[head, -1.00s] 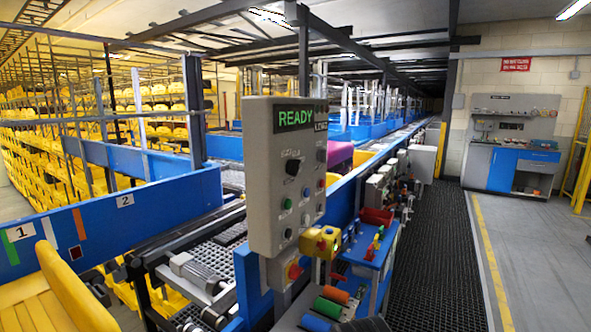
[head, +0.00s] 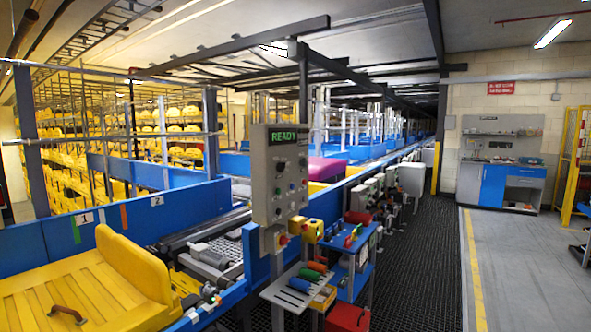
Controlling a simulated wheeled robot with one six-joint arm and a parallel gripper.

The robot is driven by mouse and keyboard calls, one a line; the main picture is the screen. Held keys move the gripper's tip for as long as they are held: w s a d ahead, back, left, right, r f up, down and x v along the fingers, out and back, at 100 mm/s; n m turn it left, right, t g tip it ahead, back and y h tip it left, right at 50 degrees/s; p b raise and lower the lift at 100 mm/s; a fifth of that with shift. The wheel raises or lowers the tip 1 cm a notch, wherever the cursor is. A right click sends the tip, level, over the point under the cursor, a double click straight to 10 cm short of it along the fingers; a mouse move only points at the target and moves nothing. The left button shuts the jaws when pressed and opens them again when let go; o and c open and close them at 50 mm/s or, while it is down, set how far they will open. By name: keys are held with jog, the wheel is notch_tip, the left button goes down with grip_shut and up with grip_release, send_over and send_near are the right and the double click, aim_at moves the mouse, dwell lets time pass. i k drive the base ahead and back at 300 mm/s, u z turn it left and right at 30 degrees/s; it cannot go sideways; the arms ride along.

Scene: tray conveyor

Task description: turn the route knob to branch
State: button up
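The grey control panel (head: 263,205) stands on a post beside the conveyor, near the middle of the head view. Its small screen reads READY in green. A black knob (head: 281,167), which looks like the route knob, sits on the upper part of the panel face. Its labels and pointer are too small to read, so I cannot tell which setting it is at. Several small buttons sit around and below it. My gripper is not in view, and nothing touches the panel.
A yellow tray (head: 135,262) lies at the lower left by blue side walls marked 1 and 2. A small blue stand (head: 343,262) with coloured parts and a shelf with coloured cylinders (head: 300,284) stand by the panel. A dark mat floor (head: 420,270) is clear on the right.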

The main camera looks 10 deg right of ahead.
aim_at(281, 167)
jog(key=z, duration=0.45)
jog(key=i, duration=1.35)
jog(key=u, duration=0.55)
